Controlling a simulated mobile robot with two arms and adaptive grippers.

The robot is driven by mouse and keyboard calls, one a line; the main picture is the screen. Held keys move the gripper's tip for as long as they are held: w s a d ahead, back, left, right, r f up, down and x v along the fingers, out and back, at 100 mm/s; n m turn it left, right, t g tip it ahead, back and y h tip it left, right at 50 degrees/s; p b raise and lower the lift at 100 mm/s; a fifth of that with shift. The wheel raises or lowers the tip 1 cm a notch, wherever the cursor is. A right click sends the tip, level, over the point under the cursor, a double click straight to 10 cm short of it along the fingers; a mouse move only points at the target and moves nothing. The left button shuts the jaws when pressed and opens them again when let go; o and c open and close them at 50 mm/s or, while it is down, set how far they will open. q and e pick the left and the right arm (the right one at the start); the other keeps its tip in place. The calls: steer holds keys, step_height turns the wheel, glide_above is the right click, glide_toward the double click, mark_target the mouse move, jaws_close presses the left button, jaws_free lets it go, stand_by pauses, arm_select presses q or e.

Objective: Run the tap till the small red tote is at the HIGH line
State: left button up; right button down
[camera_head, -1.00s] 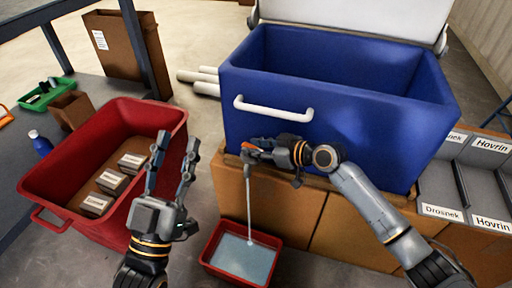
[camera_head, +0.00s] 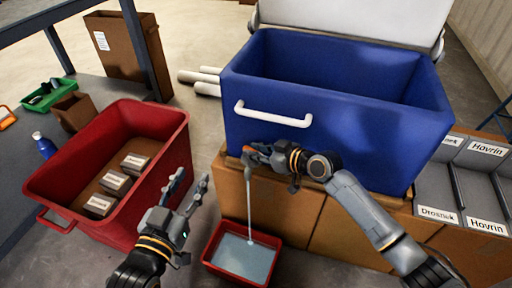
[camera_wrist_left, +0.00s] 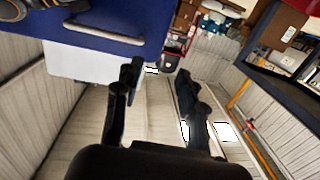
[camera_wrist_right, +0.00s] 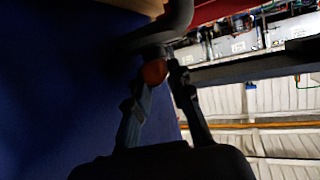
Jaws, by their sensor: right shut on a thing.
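The small red tote (camera_head: 274,240) sits on the floor below the blue tank. Pale water (camera_head: 243,257) covers its bottom inside, and a thin stream (camera_head: 249,215) falls into it from the grey tap (camera_head: 247,172). I cannot make out a HIGH line. My right gripper (camera_head: 253,152) is shut at the top of the tap. In the right wrist view, an orange tap part (camera_wrist_right: 153,72) shows between its fingers. My left gripper (camera_head: 190,182) is open and empty, in the air between the large red bin and the small tote.
The blue tank (camera_head: 310,125) with a white handle stands on cardboard boxes (camera_head: 345,228) behind the tap. A large red bin (camera_head: 75,222) with brown labelled boxes (camera_head: 115,182) is at the left. Grey labelled bins (camera_head: 440,190) stand at the right. White pipes (camera_head: 207,89) lie behind.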

steer(key=shift+r+m+t+h+p, duration=0.1)
steer(key=shift+m+t+h+p, duration=0.25)
steer(key=shift+p, duration=0.8)
arm_select(q)
steer(key=s+a+f+g+y+p, duration=0.2)
steer(key=s+a+f+g, duration=0.1)
steer(key=s+f+g, duration=0.45)
steer(key=s+a+f+g+y+p, duration=0.2)
steer(key=s+a+f+g, duration=0.1)
steer(key=s+f+g, duration=0.4)
arm_select(e)
steer(key=shift+r+m+t+h, duration=0.25)
steer(key=shift+m+t+h, duration=0.1)
steer(key=shift+m+t, duration=0.15)
steer(key=m+t+h+p, duration=0.1)
steer(key=p, duration=0.3)
steer(key=shift+f+m, duration=0.1)
steer(key=shift+m, duration=0.15)
steer(key=shift+a+m+t+h+p, duration=0.1)
steer(key=shift+m+t+h+p, duration=0.35)
steer(key=shift+p, duration=0.5)
steer(key=shift+f, duration=0.15)
arm_select(q)
step_height(320, 180, down, 18)
steer(key=s, duration=0.3)
steer(key=shift+a, duration=0.2)
steer(key=shift+r, duration=0.1)
